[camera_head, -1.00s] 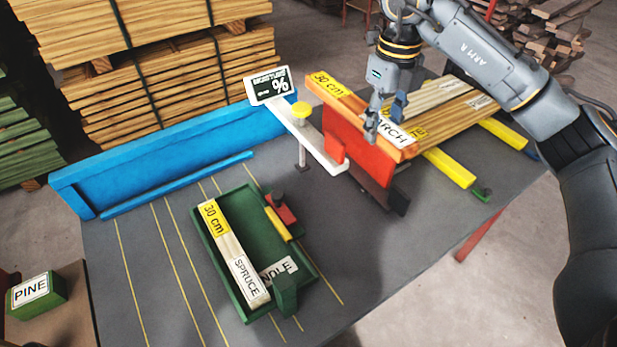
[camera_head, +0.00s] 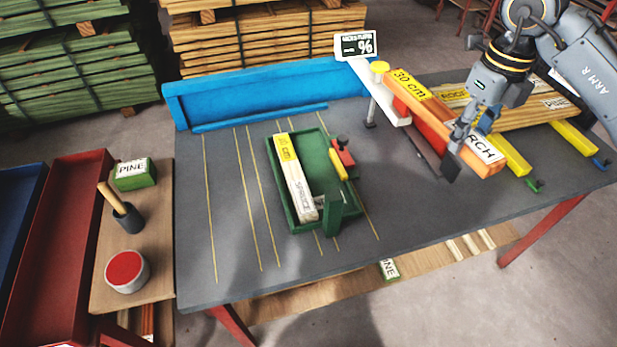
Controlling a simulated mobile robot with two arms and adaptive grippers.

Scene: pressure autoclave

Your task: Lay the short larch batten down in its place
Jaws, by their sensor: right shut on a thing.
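The short larch batten (camera_head: 436,108) is orange-brown, with a yellow "30 cm" label at its far end and a partly covered white "LARCH" label near its front end. My right gripper (camera_head: 461,139) is shut on it near the front end. The batten lies beside the orange-red plate of the moisture meter stand; I cannot tell whether it touches anything below. A green tray (camera_head: 274,181) on the bench holds a pale batten (camera_head: 294,177) labelled "30 cm" and "SPRUCE". My left gripper is not in view.
Other battens (camera_head: 545,112) lie on yellow bars (camera_head: 512,156) at right. A white meter arm with a display (camera_head: 356,45) stands behind the larch batten. A blue fence (camera_head: 265,92) closes the back. The grey bench (camera_head: 222,235) is clear around the tray, with yellow lines.

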